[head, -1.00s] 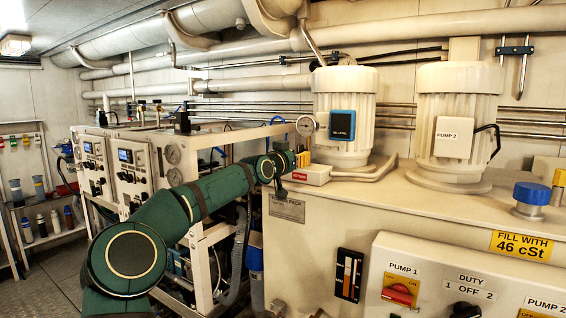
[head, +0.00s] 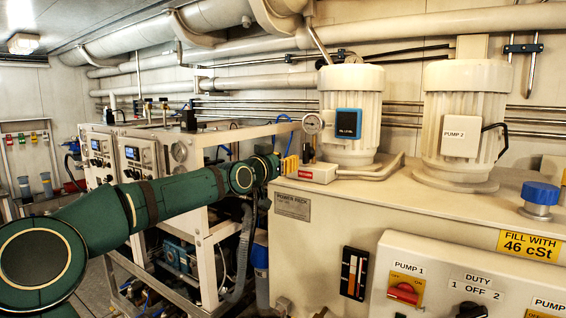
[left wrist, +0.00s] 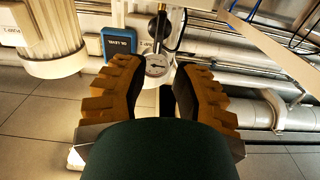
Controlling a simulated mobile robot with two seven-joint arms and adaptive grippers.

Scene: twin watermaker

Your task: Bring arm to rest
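My left arm (head: 150,200), dark green, reaches in from the left. Its gripper (head: 289,166) is at the left end of the power pack top, just left of a small box with a red RETURN label (head: 312,173). In the left wrist view the orange-brown ridged fingers (left wrist: 160,70) are spread apart with nothing held between them. Whether the fingers touch anything is unclear. My right gripper is not in view.
The power pack (head: 350,215) with its two motors (head: 348,100) fills the right side. A framed unit with control panels (head: 118,160) stands behind my arm. Pipes (head: 240,70) run along the wall. A shelf (head: 30,205) is at the far left.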

